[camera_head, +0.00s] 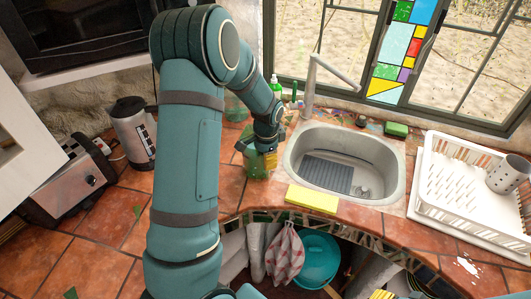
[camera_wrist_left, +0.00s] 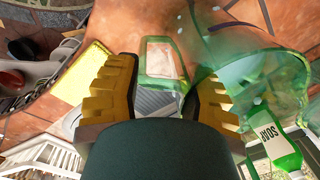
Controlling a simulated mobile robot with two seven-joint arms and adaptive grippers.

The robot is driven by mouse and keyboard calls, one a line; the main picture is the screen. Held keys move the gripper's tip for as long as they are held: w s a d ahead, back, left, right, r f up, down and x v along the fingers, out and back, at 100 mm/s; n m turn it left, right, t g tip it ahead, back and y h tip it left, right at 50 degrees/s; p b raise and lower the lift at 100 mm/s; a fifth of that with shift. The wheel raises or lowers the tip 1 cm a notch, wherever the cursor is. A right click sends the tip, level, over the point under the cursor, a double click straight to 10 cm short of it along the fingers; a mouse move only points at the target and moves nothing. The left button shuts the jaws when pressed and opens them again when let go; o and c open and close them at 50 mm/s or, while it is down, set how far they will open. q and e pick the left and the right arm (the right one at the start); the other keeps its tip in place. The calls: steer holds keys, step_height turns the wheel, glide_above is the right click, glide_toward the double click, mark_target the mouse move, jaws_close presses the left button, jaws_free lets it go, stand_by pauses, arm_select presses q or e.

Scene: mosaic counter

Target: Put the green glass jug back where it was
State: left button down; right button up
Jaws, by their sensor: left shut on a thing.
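The green glass jug (camera_head: 254,165) is by the left side of the sink, partly hidden by my left gripper (camera_head: 270,150). In the left wrist view, the clear green jug body (camera_wrist_left: 245,50) is at the right, and its squared handle (camera_wrist_left: 160,55) lies between the yellow fingers of my left gripper (camera_wrist_left: 162,98). The gripper is shut on the jug at the handle. I cannot tell whether the jug's base touches the tiles. My right gripper is not in view.
The sink (camera_head: 345,160) is right of the jug, with a yellow sponge (camera_head: 312,198) at its front edge. A soap bottle (camera_head: 276,87) stands behind. A kettle (camera_head: 132,132) and toaster (camera_head: 70,185) are at the left, a white dish rack (camera_head: 450,190) at the right.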

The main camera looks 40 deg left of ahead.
arm_select(q)
steer(key=shift+r, duration=0.15)
steer(key=c, duration=0.5)
jaws_free()
steer(key=shift+c, duration=0.2)
